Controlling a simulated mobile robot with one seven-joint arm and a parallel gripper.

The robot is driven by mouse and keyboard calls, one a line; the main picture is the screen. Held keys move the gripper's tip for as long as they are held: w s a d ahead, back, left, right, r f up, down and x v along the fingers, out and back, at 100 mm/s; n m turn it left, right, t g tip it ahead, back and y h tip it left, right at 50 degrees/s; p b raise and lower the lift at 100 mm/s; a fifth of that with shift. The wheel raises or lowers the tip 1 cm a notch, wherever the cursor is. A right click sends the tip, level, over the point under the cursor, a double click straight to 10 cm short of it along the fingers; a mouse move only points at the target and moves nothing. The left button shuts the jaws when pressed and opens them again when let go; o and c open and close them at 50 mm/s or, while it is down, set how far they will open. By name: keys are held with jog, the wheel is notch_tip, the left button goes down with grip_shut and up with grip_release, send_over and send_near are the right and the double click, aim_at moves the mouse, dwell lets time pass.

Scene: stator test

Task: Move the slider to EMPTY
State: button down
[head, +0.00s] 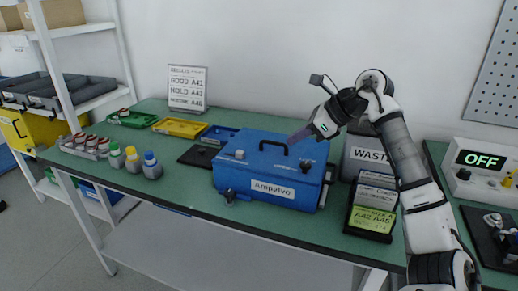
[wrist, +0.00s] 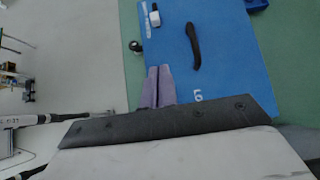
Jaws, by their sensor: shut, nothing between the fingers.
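A blue box (head: 235,178) labelled "Ampelvo" stands on the green bench; its top fills much of the wrist view (wrist: 225,75). It has a dark handle (head: 273,143), also in the wrist view (wrist: 194,46). I cannot tell which part is the slider, and no EMPTY mark is readable. My gripper (head: 291,140) is shut and empty, above the box near the handle; its purple fingers (wrist: 158,69) show in the wrist view.
A WASTE bin (head: 367,150) and a labelled card holder (head: 370,221) stand right of the box. Coloured trays (head: 180,127), bottles (head: 133,160) and a sign (head: 187,88) are to the left. A unit reading OFF (head: 483,160) is far right.

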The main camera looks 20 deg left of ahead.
jog(key=p, duration=0.2)
send_near(244, 157)
jog(key=f, duration=0.4)
jog(key=shift+s+a+f, duration=0.1)
jog(key=shift+a, duration=0.25)
jog(key=shift+a+p, duration=0.45)
jog(key=shift+a, duration=1.35)
jog(key=shift+a, duration=0.1)
